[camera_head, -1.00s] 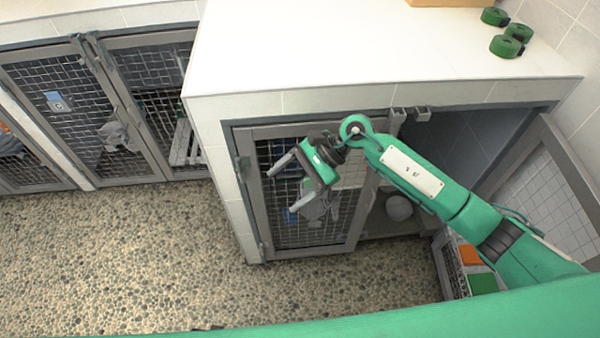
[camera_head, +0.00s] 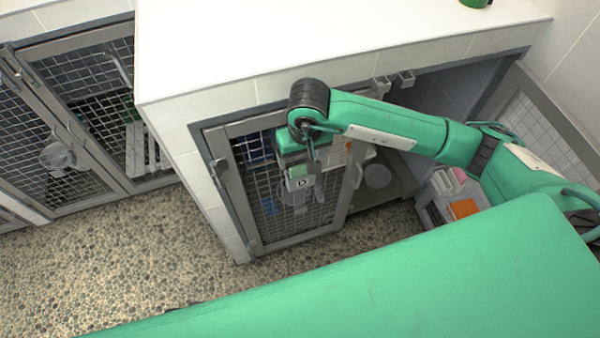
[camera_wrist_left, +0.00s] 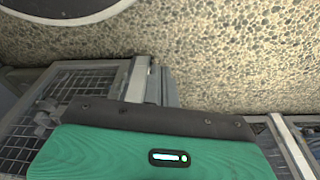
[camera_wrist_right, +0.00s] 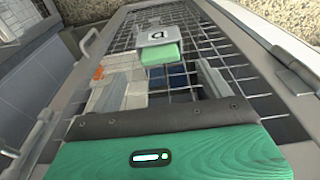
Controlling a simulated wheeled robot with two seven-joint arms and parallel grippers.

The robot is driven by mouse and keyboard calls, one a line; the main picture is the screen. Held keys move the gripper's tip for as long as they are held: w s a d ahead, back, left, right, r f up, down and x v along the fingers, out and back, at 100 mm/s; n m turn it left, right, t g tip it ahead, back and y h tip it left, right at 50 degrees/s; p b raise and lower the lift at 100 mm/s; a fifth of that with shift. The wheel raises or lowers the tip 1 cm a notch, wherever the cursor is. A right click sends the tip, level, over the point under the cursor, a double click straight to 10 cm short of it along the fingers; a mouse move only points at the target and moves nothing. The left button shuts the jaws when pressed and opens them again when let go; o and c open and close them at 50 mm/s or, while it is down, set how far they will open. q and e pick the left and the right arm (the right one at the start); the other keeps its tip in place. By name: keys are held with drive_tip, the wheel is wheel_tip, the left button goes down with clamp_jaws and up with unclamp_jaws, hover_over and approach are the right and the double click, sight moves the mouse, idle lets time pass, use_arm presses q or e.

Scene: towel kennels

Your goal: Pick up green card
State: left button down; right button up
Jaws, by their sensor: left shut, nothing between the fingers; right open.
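The green card (camera_head: 299,170) is at a plate marked D (camera_head: 302,183) on the mesh kennel door (camera_head: 225,190). In the right wrist view the green card (camera_wrist_right: 160,54) is up ahead, against the D plate (camera_wrist_right: 156,36). My right gripper (camera_head: 310,152) is open and empty, in front of the door and close above the card in the head view; whether it touches the card I cannot tell. My left gripper is out of the head view; its green housing (camera_wrist_left: 150,150) shows in the left wrist view, over floor and mesh doors, with nothing held.
A white counter (camera_head: 300,40) tops the kennels. An open compartment with a grey round object (camera_head: 377,176) lies right of the door. A bin with an orange item (camera_head: 463,209) stands farther right. More mesh kennels (camera_head: 80,70) are at left. Pebbled floor (camera_head: 150,260) is free in front.

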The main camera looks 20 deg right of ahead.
sight(301, 166)
drive_tip(key=shift+f, duration=0.5)
drive_tip(key=f, duration=0.2)
drive_tip(key=w+f, duration=0.1)
drive_tip(key=f, duration=0.1)
drive_tip(key=shift+f+p, duration=0.1)
drive_tip(key=shift+p, duration=0.25)
drive_tip(key=shift+f, duration=0.25)
drive_tip(key=shift+w, duration=0.1)
drive_tip(key=c, duration=1.1)
use_arm(q)
drive_tip(key=shift+s+a+f, duration=0.1)
drive_tip(key=shift+s+f, duration=0.05)
drive_tip(key=shift+f, duration=0.4)
drive_tip(key=shift+s+f, duration=0.15)
drive_tip(key=shift+f, duration=0.35)
use_arm(e)
drive_tip(key=shift+o, duration=0.2)
